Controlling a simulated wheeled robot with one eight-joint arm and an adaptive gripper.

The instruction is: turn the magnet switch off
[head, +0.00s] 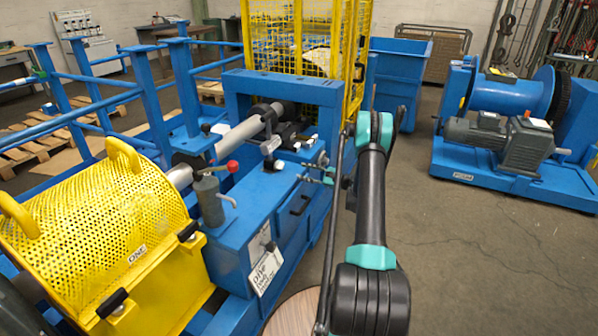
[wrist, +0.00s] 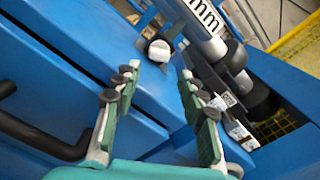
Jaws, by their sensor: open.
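A small round knob with a pale face (wrist: 159,49) shows in the wrist view, on a grey and black fitting on the blue machine top. It looks like the magnet switch, but I cannot read which way it is set. My gripper (wrist: 159,73) is open, with its two green fingers on either side of the view and the knob just beyond the tips, between them. No contact shows. A grey and black stand (head: 270,148) sits on the cabinet top.
A grey bar marked "mm" (wrist: 205,18) and dark blocks (wrist: 235,65) lie close to the right finger. A black handle (wrist: 40,135) is at left. A yellow perforated guard (head: 95,235) and a red-knobbed lever (head: 232,166) stand left of the stand.

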